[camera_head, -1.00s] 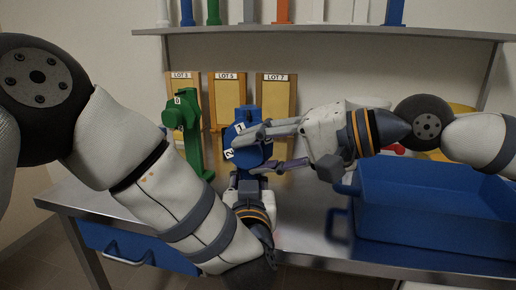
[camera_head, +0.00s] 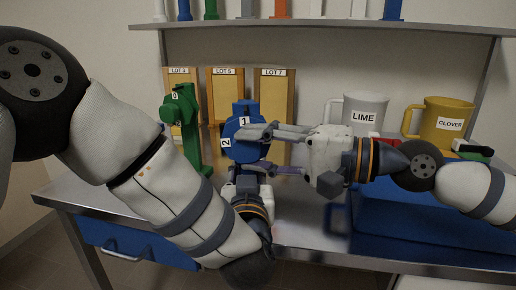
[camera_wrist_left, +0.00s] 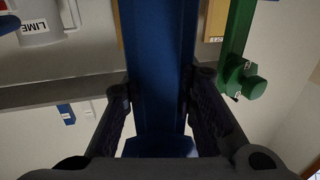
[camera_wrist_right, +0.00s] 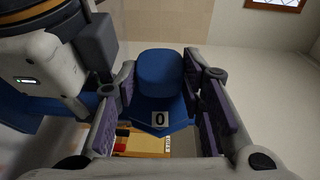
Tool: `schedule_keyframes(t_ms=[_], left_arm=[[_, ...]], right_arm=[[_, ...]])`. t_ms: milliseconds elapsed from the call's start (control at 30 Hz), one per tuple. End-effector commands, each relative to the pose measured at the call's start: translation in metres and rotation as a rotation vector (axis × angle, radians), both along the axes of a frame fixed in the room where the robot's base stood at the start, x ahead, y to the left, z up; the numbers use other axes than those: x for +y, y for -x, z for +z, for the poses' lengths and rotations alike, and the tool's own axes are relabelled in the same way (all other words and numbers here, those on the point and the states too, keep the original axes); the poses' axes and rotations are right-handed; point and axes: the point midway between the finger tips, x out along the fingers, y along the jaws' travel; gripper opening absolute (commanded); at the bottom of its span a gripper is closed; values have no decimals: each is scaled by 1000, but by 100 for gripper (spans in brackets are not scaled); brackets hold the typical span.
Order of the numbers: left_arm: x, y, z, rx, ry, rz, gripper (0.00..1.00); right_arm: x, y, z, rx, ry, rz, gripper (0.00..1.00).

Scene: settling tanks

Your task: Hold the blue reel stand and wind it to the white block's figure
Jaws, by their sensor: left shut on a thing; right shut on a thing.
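The blue reel stand (camera_head: 245,107) stands upright on the steel table, its round reel facing me with figures 1 and 2 showing on its upper and left rim. My left gripper (camera_wrist_left: 160,88) is shut on its blue post, low down; its fingertips are mostly hidden in the head view. My right gripper (camera_head: 247,150) reaches in from the right and is shut on the reel, one finger above and one below. In the right wrist view the reel (camera_wrist_right: 160,72) sits between the fingers, with a figure 0 on it. I cannot make out a white block with a figure.
A green reel stand (camera_head: 189,125) stands close on the left. Boards with lot labels (camera_head: 226,90) lean behind. A blue crate (camera_head: 400,215) is at right; a white LIME mug (camera_head: 360,115) and yellow CLOVER mug (camera_head: 448,120) stand behind it. A shelf (camera_head: 290,26) runs above.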

Motion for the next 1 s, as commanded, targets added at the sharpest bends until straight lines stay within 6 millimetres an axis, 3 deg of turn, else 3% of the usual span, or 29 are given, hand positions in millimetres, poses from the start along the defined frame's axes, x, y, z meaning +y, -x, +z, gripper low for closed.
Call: schedule_keyframes(t_ms=[133, 167, 233, 733, 1000], left_arm=[[-1, 0, 0, 0, 0, -3, 0], [-1, 0, 0, 0, 0, -3, 0], [-1, 0, 0, 0, 0, -2, 0], [1, 0, 0, -1, 2, 2, 0], [1, 0, 0, -1, 1, 2, 0]], right_arm=[[1, 1, -1, 2, 1, 4, 8], [1, 1, -1, 2, 1, 4, 43], [1, 1, -1, 2, 1, 4, 56], [1, 0, -1, 2, 25, 3, 56], [2, 0, 6, -5, 249, 3, 56]])
